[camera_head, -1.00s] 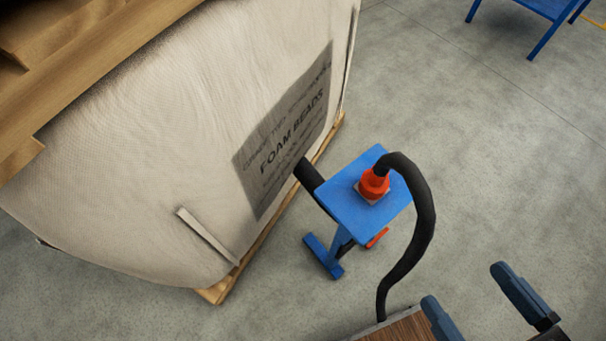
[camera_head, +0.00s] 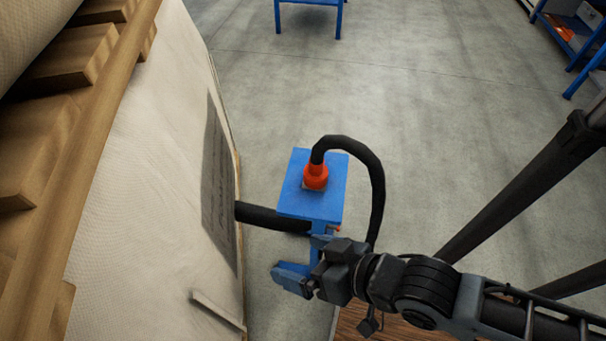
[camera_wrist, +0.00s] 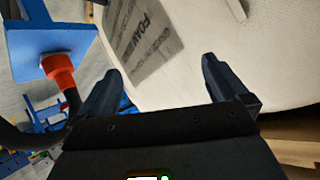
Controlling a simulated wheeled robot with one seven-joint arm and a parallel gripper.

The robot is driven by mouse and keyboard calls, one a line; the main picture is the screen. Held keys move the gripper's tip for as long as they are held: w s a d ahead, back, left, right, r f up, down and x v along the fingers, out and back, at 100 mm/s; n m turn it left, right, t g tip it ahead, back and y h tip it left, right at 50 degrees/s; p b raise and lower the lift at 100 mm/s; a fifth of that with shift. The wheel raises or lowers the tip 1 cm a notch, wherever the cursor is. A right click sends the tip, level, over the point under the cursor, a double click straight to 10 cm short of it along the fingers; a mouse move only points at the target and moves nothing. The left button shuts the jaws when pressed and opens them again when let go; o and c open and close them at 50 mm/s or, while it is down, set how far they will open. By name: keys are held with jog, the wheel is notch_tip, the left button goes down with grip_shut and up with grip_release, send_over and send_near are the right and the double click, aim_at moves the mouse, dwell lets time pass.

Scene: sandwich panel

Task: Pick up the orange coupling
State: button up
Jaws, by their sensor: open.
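The orange coupling (camera_head: 316,177) stands upright on the small blue stand (camera_head: 299,203) in the head view, with a black hose (camera_head: 379,185) bending from its top to the right and down. My gripper (camera_head: 297,262) is in front of the stand, lower in the picture than the coupling and apart from it. In the wrist view the coupling (camera_wrist: 60,70) is at the left, outside the gap between my open, empty fingers (camera_wrist: 162,82). The blue stand (camera_wrist: 45,40) also shows there at the upper left.
A large white bag marked with dark lettering (camera_head: 150,170) fills the left, with a wooden pallet frame (camera_head: 75,130) above. A thick black pipe (camera_head: 270,217) runs from the bag toward the stand. A blue table (camera_head: 310,3) stands far back. Open floor (camera_head: 440,120) lies right of the stand.

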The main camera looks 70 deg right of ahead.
jog(key=w+d+f+m+g+p, duration=0.2)
jog(key=w+d+f+m+g, duration=0.1)
jog(key=w+f+m, duration=0.25)
jog(key=m+g+y+p, duration=0.35)
jog(key=m+g, duration=0.45)
jog(key=m, duration=0.5)
send_over(316, 160)
jog(key=shift+w+d+r+h, duration=0.15)
jog(key=shift+w+d+h, duration=0.05)
jog(key=shift+h, duration=0.25)
jog(key=shift+s+a+f, duration=0.1)
jog(key=shift+s+f, duration=0.05)
jog(key=shift+f, duration=1.8)
jog(key=shift+s+a+f, duration=0.1)
jog(key=shift+f, duration=1.8)
jog(key=shift+c, duration=0.3)
jog(key=c, duration=1.1)
jog(key=shift+r, duration=0.1)
jog(key=shift+c, duration=0.2)
